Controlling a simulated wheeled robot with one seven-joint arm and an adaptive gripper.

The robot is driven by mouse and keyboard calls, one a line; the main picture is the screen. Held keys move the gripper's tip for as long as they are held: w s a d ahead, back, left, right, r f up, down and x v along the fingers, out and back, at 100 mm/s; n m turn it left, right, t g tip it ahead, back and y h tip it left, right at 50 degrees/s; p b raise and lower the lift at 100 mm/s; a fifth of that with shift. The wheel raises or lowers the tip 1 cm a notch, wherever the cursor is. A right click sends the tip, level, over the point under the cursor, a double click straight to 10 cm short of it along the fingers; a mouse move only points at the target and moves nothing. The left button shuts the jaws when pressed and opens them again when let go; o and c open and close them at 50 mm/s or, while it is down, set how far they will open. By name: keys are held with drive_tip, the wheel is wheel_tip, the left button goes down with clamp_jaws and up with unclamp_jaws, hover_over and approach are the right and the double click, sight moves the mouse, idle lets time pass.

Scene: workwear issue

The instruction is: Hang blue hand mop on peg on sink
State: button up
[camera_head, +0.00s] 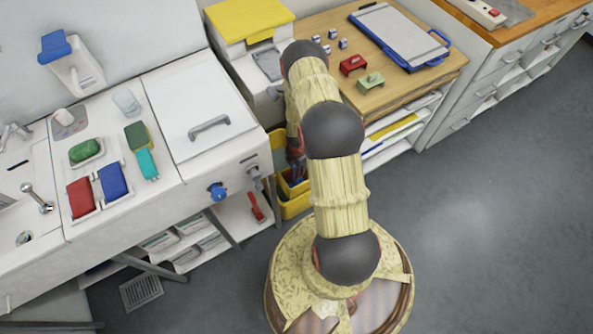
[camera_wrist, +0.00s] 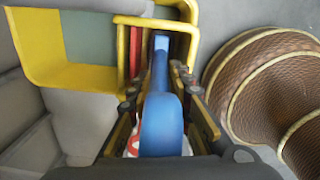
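In the wrist view a long blue item (camera_wrist: 161,125), likely the hand mop, stands between the fingers of my gripper (camera_wrist: 160,85). The fingers are apart, with gaps showing on both sides of it. Its far, narrower end reaches into a yellow bin (camera_wrist: 119,50). In the head view my gripper is mostly hidden behind my arm, low at the yellow bin (camera_head: 297,207). The sink unit (camera_head: 165,215) is to the left.
Red (camera_head: 81,197) and blue (camera_head: 113,180) items lie on the sink counter beside a green soap (camera_head: 86,150). A red-handled item (camera_head: 256,207) is below the grey fitting. A wooden-topped cabinet (camera_head: 440,75) stands right of the bin. The floor (camera_head: 480,220) at right is clear.

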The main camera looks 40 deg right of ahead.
drive_tip(key=o, duration=0.4)
drive_tip(key=shift+p, duration=0.35)
drive_tip(key=r, duration=0.2)
drive_tip(key=r+p, duration=0.1)
drive_tip(key=r, duration=0.2)
drive_tip(key=r+p, duration=0.1)
drive_tip(key=r, duration=0.1)
drive_tip(key=shift+a+r, duration=0.4)
drive_tip(key=shift+p, duration=0.3)
